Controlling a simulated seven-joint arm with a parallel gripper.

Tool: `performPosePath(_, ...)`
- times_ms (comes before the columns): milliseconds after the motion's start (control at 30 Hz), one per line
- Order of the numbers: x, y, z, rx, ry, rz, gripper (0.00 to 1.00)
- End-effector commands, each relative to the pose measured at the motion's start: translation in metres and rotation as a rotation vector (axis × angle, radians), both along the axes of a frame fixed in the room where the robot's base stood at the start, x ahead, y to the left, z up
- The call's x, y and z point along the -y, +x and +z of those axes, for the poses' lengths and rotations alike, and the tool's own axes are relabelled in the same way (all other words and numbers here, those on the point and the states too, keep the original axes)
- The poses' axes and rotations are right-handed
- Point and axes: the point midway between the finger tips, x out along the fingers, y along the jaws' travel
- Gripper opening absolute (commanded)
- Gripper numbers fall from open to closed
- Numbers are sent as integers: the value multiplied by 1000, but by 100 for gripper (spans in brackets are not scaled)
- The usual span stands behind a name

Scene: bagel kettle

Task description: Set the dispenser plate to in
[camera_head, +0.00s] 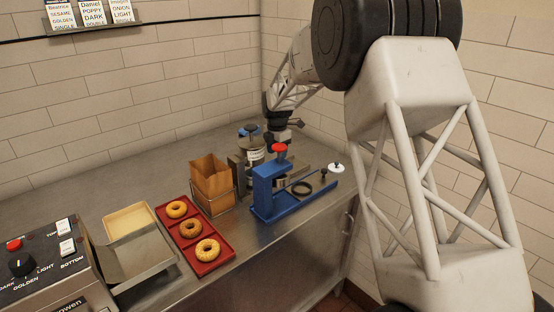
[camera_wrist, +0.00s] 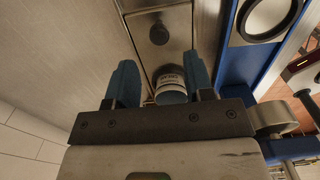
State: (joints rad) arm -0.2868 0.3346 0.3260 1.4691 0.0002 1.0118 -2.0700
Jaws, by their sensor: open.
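A blue device (camera_head: 265,195) with a red knob (camera_head: 279,149) stands at the right of the counter. A black ring (camera_head: 302,188) sits on its low base; the ring also shows at top right in the wrist view (camera_wrist: 245,25). A labelled container (camera_head: 256,153) stands behind it, and a labelled round thing (camera_wrist: 171,88) shows between my fingers. Beyond it is a metal plate or channel with a dark knob (camera_wrist: 159,34). I cannot tell for sure which part is the dispenser plate. My gripper (camera_wrist: 162,72) is open, above the labelled thing; contact cannot be told. In the head view my gripper (camera_head: 279,133) is behind the red knob.
A brown paper bag (camera_head: 211,178) stands in a holder left of the blue device. A red tray (camera_head: 218,261) holds three bagels. A metal tray (camera_head: 145,262) and a control box (camera_head: 35,272) are further left. Tiled walls close the back and right.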

Motion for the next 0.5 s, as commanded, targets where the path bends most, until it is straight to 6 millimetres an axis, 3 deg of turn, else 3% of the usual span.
performPosePath(200, 0, 0, 19, 1, 1, 0, 48)
performPosePath(500, 0, 0, 23, -1, -1, 0, 48)
